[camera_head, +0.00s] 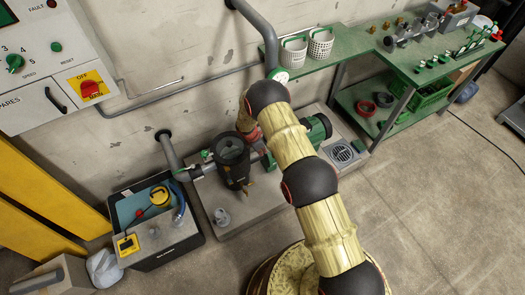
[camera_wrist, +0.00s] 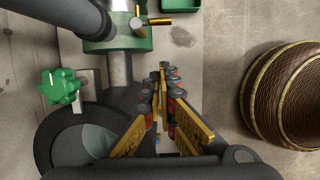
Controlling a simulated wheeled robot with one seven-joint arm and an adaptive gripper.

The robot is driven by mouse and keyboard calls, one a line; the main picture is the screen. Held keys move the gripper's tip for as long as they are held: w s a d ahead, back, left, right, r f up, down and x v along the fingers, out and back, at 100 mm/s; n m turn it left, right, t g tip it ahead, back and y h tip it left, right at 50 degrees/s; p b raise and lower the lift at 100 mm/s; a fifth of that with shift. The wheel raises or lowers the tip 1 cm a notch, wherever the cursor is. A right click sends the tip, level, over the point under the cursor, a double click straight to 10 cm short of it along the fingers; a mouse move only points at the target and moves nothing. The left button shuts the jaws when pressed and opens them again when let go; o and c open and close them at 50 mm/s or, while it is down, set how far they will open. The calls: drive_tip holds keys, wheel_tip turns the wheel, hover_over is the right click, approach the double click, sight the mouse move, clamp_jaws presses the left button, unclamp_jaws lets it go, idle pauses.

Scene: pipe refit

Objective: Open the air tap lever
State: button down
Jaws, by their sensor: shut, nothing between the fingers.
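A green lobed knob (camera_wrist: 60,87) is left of the fingers. In the head view my arm hides most of the gripper and the tap.
A black strainer pot (camera_head: 233,158) and a green motor (camera_head: 316,130) stand on the concrete plinth (camera_head: 225,222). A grey pipe (camera_wrist: 60,15) crosses the wrist view's upper left.

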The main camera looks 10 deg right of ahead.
drive_tip(key=w+d+f+b, duration=0.1)
drive_tip(key=d+f+b, duration=0.1)
drive_tip(key=d+f, duration=0.3)
drive_tip(key=shift+w+d+f+b, duration=0.2)
drive_tip(key=shift+w+f+b, duration=0.2)
drive_tip(key=shift+f, duration=0.3)
